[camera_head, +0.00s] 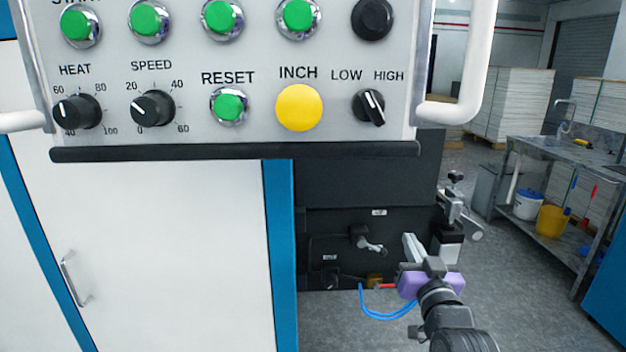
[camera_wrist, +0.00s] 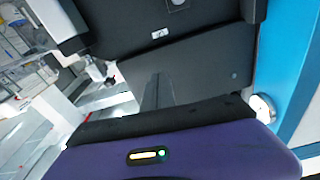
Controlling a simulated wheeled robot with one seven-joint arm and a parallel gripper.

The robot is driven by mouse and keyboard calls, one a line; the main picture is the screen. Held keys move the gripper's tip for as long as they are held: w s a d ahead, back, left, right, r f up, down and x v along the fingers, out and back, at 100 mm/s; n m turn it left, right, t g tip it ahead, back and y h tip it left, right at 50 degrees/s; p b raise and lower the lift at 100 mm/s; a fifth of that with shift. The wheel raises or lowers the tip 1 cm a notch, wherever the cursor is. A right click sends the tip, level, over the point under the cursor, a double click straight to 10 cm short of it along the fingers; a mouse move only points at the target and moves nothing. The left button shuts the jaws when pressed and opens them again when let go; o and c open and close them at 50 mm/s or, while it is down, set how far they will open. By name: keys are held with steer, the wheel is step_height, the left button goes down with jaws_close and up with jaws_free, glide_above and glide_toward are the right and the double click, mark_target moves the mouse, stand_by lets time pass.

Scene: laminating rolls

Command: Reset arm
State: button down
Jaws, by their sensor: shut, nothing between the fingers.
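My gripper (camera_head: 409,238) is at the lower right of the head view, in front of the dark lower part of the machine. Its purple body sits at the end of my arm, and its grey fingers point up and away. The fingers are shut with nothing held. In the wrist view my gripper (camera_wrist: 157,78) shows as a narrow grey shape above the purple housing, against the dark machine panel (camera_wrist: 195,65). No other object touches the fingers as far as I can see.
A control panel (camera_head: 230,128) with green buttons, a yellow INCH button (camera_head: 299,107) and knobs fills the upper left. A white handle (camera_head: 470,75) juts out at its right. A blue hose (camera_head: 385,316) hangs near my gripper. A metal workbench (camera_head: 560,155) stands right; grey floor between is open.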

steer(key=s+a+f+g, duration=0.1)
steer(key=s+f, duration=0.3)
steer(key=s, duration=1.4)
steer(key=s+a+f+n+g, duration=0.1)
steer(key=s+f, duration=0.4)
steer(key=s, duration=1.3)
steer(key=s+a+f+g, duration=0.1)
steer(key=s+f, duration=0.4)
steer(key=s, duration=1.3)
steer(key=shift+f+g, duration=0.25)
steer(key=shift+g, duration=0.45)
